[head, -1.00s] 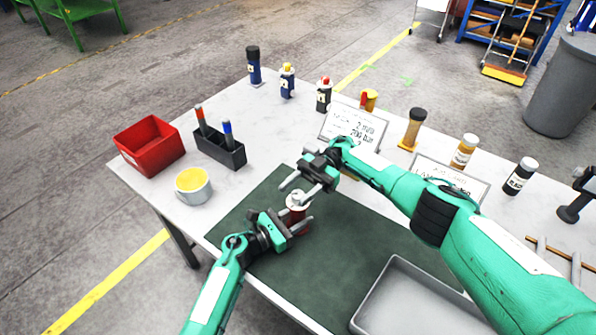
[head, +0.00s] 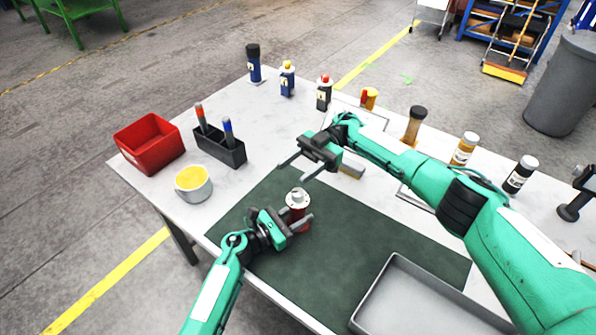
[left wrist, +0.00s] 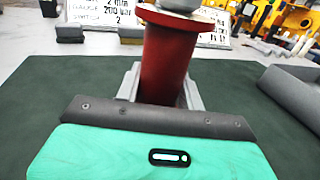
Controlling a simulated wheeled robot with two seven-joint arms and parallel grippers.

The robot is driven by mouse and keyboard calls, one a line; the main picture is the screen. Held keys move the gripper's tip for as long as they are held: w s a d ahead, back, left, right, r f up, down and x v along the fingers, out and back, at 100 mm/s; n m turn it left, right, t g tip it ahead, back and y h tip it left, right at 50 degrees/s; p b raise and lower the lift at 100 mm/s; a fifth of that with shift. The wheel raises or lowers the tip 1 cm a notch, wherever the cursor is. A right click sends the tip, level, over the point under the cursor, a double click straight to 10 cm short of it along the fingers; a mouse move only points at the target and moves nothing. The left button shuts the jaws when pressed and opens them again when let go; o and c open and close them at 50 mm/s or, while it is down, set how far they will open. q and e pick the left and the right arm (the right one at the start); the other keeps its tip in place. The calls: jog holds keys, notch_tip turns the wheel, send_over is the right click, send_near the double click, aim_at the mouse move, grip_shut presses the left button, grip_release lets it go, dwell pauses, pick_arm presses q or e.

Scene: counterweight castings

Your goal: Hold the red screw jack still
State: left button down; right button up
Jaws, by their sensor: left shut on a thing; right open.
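The red screw jack (head: 298,212) stands upright on the dark green mat (head: 370,255), with a light metal top. My left gripper (head: 300,222) is shut on its red body from the lower left. In the left wrist view the red body of the jack (left wrist: 165,65) rises between my left fingers (left wrist: 160,92), and its top is cut off by the picture's edge. My right gripper (head: 297,172) is open and empty, above and beyond the jack, apart from it.
A grey tray (head: 372,310) lies at the mat's lower right. A yellow-filled mug (head: 205,192), a red bin (head: 165,165) and a black holder with markers (head: 228,157) stand at the left. Several bottles, such as a blue one (head: 254,70), line the far edge.

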jog(key=shift+s+a+f+n+y, duration=0.25)
jog(key=shift+s+a+n+y, duration=0.15)
jog(key=shift+n, duration=0.2)
jog(key=s+a+n+y, duration=0.1)
jog(key=n, duration=0.1)
jog(key=n+t+y, duration=0.4)
jog(key=n+t, duration=1.3)
jog(key=n, duration=0.4)
send_near(304, 196)
jog(key=a, duration=0.3)
jog(key=w+a, duration=0.1)
jog(key=a, duration=0.3)
jog(key=w+a, duration=0.1)
jog(key=a, duration=0.3)
jog(key=shift+w+a, duration=0.25)
